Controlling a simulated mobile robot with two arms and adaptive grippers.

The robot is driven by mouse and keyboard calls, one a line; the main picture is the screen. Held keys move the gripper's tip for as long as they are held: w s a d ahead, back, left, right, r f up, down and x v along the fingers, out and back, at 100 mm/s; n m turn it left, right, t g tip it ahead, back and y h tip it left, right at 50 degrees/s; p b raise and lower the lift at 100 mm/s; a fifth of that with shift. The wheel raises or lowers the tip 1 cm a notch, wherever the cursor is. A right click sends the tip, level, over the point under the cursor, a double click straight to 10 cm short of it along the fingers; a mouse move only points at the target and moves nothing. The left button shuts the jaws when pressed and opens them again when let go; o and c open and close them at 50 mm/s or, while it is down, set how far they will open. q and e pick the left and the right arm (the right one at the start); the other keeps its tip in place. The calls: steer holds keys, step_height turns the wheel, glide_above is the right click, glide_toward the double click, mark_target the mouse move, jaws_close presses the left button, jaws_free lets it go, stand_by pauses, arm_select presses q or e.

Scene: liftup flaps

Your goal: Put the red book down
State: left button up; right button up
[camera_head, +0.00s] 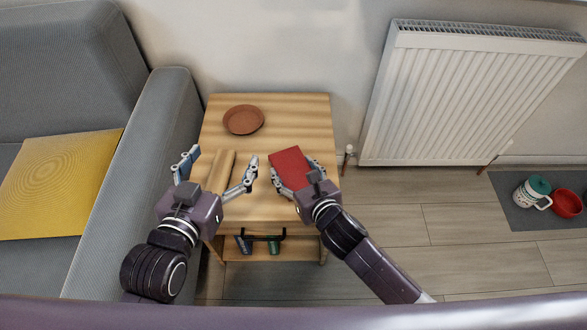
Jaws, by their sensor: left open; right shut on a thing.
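The red book (289,166) is at my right gripper (294,176), over the right part of the small wooden table (295,115). The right gripper is shut on the book, and the book's far part shows beyond the fingers. I cannot tell whether the book touches the tabletop. My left gripper (217,171) is open over the left part of the table, its fingers spread wide. A wooden block-like piece (222,172) shows between the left fingers.
A brown round dish (243,120) sits on the table's far left. Dark items (260,244) show on the lower shelf. A grey sofa (180,120) stands left, and a white radiator (460,95) is on the wall at right. The tabletop's far right is clear.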

steer(key=shift+f, duration=0.1)
steer(key=o, duration=1.3)
